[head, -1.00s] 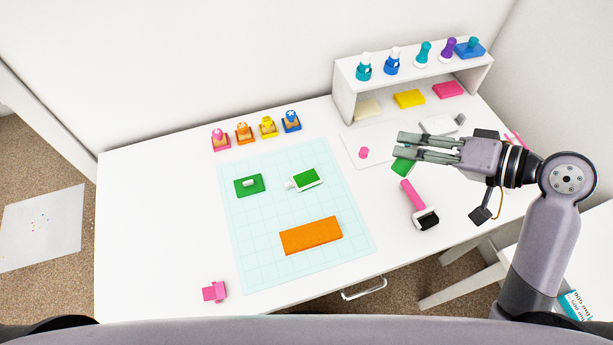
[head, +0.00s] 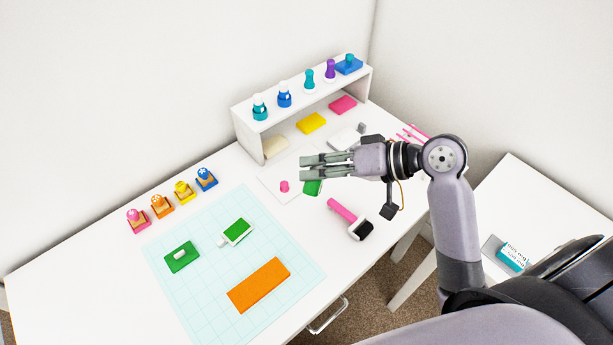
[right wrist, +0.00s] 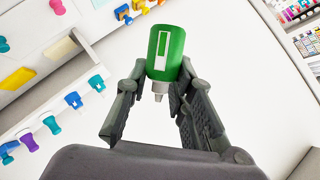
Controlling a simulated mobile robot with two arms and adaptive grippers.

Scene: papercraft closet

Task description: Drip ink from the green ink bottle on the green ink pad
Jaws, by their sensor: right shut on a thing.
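My right gripper (head: 328,164) is shut on the green ink bottle (head: 313,187), above the right part of the desk. In the right wrist view the bottle (right wrist: 166,52), green with a white label, sits between the two fingers with its pale nozzle toward the palm. In the head view the fingers hide part of it. On the cutting mat lie a white-edged piece with a green face (head: 237,231), which looks like the open green ink pad, and a green plate with a white knob (head: 182,257), perhaps its lid. My left gripper is not in view.
An orange block (head: 259,285) lies on the mat (head: 205,305). Several small stamps (head: 183,192) stand at the back left. A shelf (head: 240,128) holding bottles and pads stands behind the gripper. A pink-handled roller (head: 350,220) lies right of the mat.

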